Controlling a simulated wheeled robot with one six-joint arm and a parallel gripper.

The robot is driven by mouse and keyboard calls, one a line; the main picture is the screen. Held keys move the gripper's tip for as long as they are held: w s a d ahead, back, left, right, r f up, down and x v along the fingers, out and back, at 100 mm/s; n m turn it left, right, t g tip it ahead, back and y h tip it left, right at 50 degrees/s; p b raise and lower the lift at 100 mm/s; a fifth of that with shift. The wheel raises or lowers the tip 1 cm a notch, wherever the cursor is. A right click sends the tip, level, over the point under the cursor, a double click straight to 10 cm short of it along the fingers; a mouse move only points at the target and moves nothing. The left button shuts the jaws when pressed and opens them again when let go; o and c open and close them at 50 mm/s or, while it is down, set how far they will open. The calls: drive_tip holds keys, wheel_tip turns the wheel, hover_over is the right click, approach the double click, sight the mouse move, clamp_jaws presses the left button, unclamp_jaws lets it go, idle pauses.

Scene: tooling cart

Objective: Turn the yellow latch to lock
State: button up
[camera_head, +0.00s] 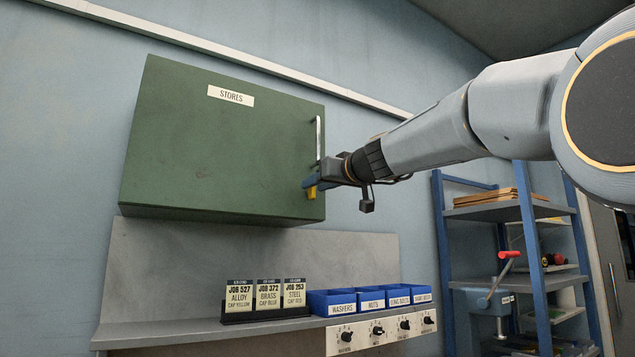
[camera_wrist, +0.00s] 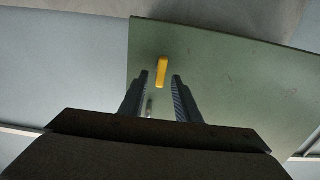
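The yellow latch (camera_head: 312,192) is on the front of the green STORES cabinet (camera_head: 215,150), near the lower right corner of its door. In the wrist view the latch (camera_wrist: 162,71) is a short bar pointing nearly along my fingers, on the green door (camera_wrist: 230,80). My gripper (camera_head: 308,182) is at the door's right edge, close to the latch. In the wrist view my gripper (camera_wrist: 160,82) is open, with one finger on each side of the latch's near end. A gap shows on both sides; I cannot tell whether either finger touches it.
A pale upright handle (camera_head: 318,138) is on the door just above my gripper. Below the cabinet, a shelf holds job cards (camera_head: 266,296) and blue bins (camera_head: 370,299). A blue rack (camera_head: 530,250) stands at right. Open space lies between cabinet and shelf.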

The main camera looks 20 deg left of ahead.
clamp_jaws()
idle(0.3)
drive_tip(key=shift+w+d+f+m+b, duration=0.15)
drive_tip(key=shift+f+m+b, duration=0.05)
drive_tip(key=shift+m, duration=2.75)
drive_tip(key=shift+w+d+f+m+b, duration=0.1)
drive_tip(key=shift+w+f+m+b, duration=0.1)
drive_tip(key=shift+m, duration=2.8)
drive_tip(key=shift+w+d+f+m+b, duration=0.1)
drive_tip(key=shift+d+f+m+b, duration=0.1)
drive_tip(key=shift+m, duration=2.75)
